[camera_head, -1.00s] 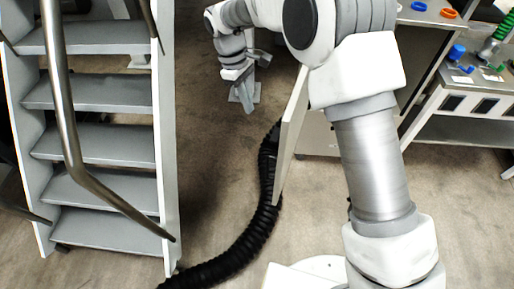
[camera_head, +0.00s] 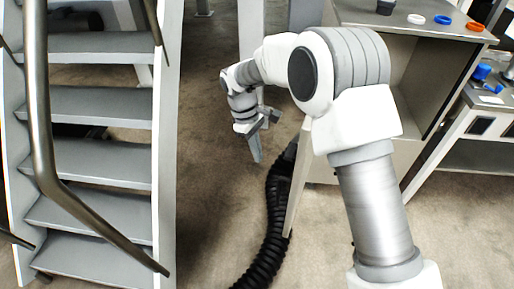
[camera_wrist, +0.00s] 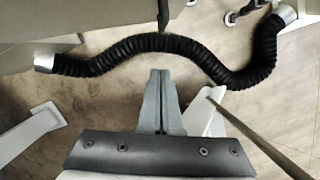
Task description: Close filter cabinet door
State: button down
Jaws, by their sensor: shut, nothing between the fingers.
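The filter cabinet (camera_head: 378,18) stands at the upper right in the head view, with an open compartment under its top. Its door (camera_head: 297,185) stands open and shows as a narrow, pale upright panel, partly hidden behind my arm. My gripper (camera_head: 257,158) points down to the left of the door, apart from it in the picture. In the wrist view, my gripper (camera_wrist: 160,74) has its fingers together and empty. A thin panel edge (camera_wrist: 252,135), which looks like the door, runs diagonally to the right of the fingers.
A black corrugated hose (camera_head: 272,215) lies on the floor beside the door, and it crosses the wrist view ahead of the fingers (camera_wrist: 150,43). A grey staircase (camera_head: 95,160) stands at the left. Coloured rings lie on the cabinet top. A workbench (camera_head: 465,110) stands at the right. Floor is clear between stairs and hose.

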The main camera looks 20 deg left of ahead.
jog(key=s+d+f+b, duration=0.1)
jog(key=d+f, duration=0.4)
jog(key=shift+d, duration=0.15)
dwell(0.4)
